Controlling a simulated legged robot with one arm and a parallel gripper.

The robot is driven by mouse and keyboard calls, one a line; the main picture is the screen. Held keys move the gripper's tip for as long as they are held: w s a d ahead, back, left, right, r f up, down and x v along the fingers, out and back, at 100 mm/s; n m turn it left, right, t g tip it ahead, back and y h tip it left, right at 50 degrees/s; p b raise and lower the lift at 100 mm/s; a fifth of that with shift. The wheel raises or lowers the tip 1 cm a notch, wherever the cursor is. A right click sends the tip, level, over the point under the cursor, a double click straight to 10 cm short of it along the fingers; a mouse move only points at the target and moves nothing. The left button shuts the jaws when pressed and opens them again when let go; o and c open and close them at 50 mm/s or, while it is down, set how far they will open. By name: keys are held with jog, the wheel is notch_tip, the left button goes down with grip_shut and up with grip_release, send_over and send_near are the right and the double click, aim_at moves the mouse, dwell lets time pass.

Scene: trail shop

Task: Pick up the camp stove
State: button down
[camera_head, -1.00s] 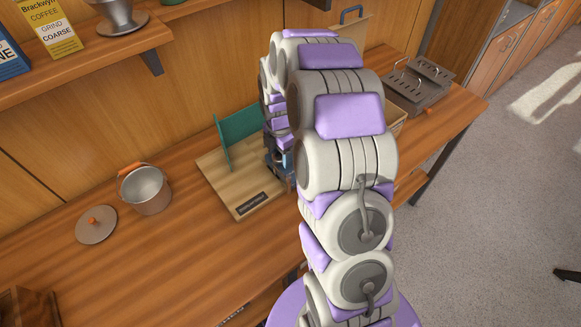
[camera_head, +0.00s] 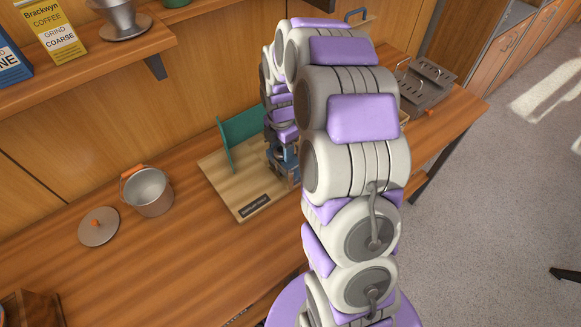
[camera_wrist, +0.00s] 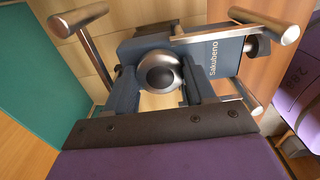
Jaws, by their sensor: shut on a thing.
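The camp stove is a blue body with silver pot-support arms and a round silver burner; in the wrist view the stove (camera_wrist: 225,54) fills the top middle, with "Sakubeno" on its side. My gripper (camera_wrist: 160,84) is shut on it, with one finger on each side of the round burner. In the head view the stove (camera_head: 287,168) shows beside my arm, over the right part of a wooden board, partly hidden by my arm. I cannot tell whether it touches the board.
The wooden board (camera_head: 234,191) has a green upright panel (camera_head: 241,136) at its back. A pot (camera_head: 148,192) and its lid (camera_head: 98,227) stand left on the counter. A grey metal grill (camera_head: 424,84) is at the far right end. The counter front is clear.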

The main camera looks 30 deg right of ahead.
jog(key=shift+w+d+r+p, duration=0.1)
jog(key=shift+r+p, duration=1.8)
jog(key=shift+r, duration=2.55)
jog(key=shift+f, duration=0.1)
